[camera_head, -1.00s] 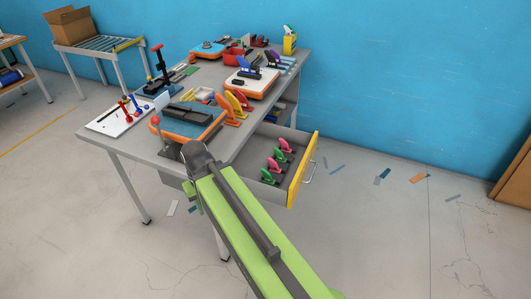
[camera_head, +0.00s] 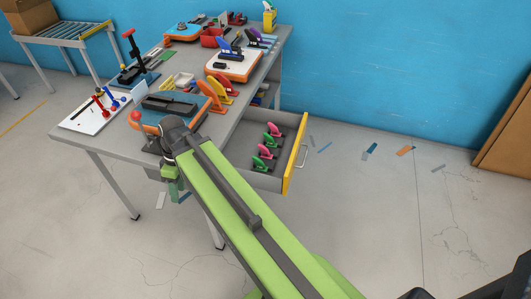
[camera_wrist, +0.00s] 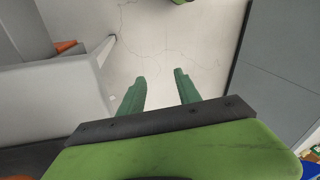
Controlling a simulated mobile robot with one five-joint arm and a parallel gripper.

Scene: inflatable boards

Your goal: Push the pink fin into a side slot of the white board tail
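Two pink fins (camera_head: 274,129) (camera_head: 267,150) stand in the open drawer with green fins (camera_head: 262,163) between and in front of them. The white board tail (camera_head: 222,66) has an orange edge and lies on the table's right side, with a blue fin (camera_head: 229,47) and dark parts on it. Its side slots are too small to make out. My gripper (camera_wrist: 159,74) is open and empty in the wrist view, with two dark green fingers over the floor. In the head view, my gripper (camera_head: 172,187) hangs at the table's near edge, left of the drawer.
The grey table (camera_head: 100,140) also carries a blue board (camera_head: 165,112) with an orange edge, orange and yellow fins (camera_head: 213,95), a white sheet (camera_head: 85,115) with tools and a red bin (camera_head: 211,37). The drawer's yellow front (camera_head: 295,155) juts out right. Floor to the right is mostly clear.

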